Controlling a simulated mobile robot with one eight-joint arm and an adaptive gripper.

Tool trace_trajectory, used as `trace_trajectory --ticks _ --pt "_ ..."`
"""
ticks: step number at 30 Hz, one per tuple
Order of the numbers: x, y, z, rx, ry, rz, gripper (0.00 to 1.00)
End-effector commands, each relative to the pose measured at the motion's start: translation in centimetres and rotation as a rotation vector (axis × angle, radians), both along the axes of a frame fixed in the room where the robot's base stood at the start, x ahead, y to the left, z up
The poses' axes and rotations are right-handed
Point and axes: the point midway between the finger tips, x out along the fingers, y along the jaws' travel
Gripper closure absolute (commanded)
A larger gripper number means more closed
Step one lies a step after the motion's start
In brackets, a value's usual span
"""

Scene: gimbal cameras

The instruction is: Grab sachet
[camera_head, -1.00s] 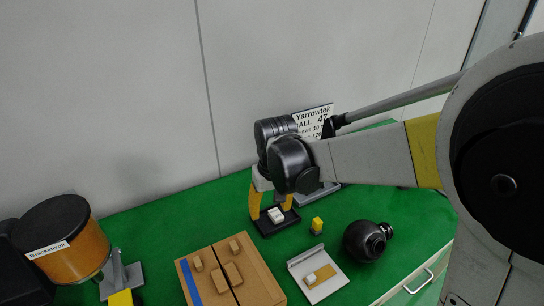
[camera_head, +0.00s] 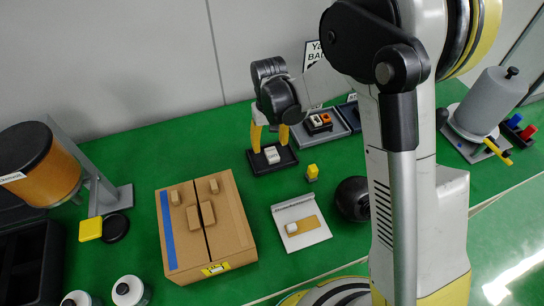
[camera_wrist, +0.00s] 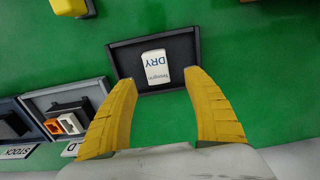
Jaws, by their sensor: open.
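A small white sachet (camera_head: 272,154) marked "DRY" lies in a shallow black tray (camera_head: 289,164) on the green table. The wrist view also shows the sachet (camera_wrist: 155,67) in the tray (camera_wrist: 188,44), its print upside down. My gripper (camera_head: 269,147) is open and points down over the tray. In the wrist view, the yellow fingers of my gripper (camera_wrist: 157,78) are spread. One fingertip is left of the sachet and the other is by its right side. Nothing is held.
A cardboard box (camera_head: 233,222) with several brown blocks stands front left of the tray. Grey trays (camera_head: 335,133) stand close behind on the right.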

Motion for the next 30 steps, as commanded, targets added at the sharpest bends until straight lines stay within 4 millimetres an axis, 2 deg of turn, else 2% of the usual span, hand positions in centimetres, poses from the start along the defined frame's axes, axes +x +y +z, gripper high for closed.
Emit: trace_trajectory --ticks 7,15,20,30 --pt "-0.4 -0.4 -4.1 0.000 0.000 0.000 0.41" --pt "-0.4 -0.4 -4.4 0.000 0.000 0.000 0.41" --pt "-0.4 -0.4 -4.4 0.000 0.000 0.000 0.87" --pt "-0.4 -0.4 -4.4 0.000 0.000 0.000 0.88"
